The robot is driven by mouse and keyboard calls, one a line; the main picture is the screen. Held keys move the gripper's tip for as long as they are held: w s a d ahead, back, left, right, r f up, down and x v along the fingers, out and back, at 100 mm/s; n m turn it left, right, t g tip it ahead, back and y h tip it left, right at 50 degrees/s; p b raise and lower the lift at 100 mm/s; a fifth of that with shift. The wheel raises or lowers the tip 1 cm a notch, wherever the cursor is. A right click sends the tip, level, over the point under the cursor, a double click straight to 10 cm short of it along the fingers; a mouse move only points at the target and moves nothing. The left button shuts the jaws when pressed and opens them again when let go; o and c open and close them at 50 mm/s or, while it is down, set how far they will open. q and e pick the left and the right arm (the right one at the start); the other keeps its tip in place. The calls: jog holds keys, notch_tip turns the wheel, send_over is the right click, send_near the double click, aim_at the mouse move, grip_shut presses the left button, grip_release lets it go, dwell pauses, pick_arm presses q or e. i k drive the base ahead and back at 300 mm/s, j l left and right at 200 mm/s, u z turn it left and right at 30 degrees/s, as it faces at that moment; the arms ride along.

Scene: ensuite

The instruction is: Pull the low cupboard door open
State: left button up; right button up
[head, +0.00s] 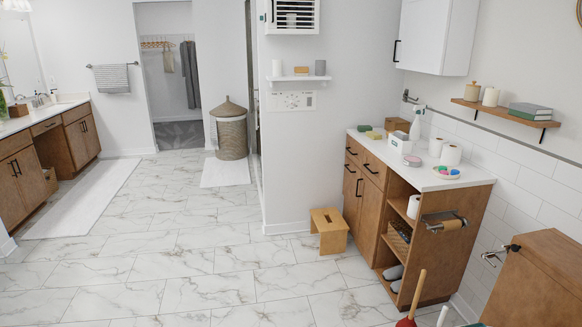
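A low brown wooden cupboard (430,182) with a white top stands right of the middle. At the far left, a vanity (40,150) also has low wooden doors with black handles, and these look shut too. Neither of my grippers is in view.
A wooden step stool (329,229) stands on the floor just left of the low cupboard. A plunger (412,305) stands at the lower right near a wooden box-like unit (535,285). The marble-tiled floor (190,270) in front is clear.

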aim_at(372, 199)
jog(key=i+j, duration=0.1)
jog(key=i, duration=0.75)
jog(key=i+j+z, duration=0.1)
jog(key=i, duration=0.75)
jog(key=i+z, duration=0.8)
jog(key=z, duration=0.15)
jog(key=i+j+z, duration=0.25)
jog(key=z, duration=0.25)
jog(key=i+j+z, duration=0.45)
jog(key=k+l, duration=0.05)
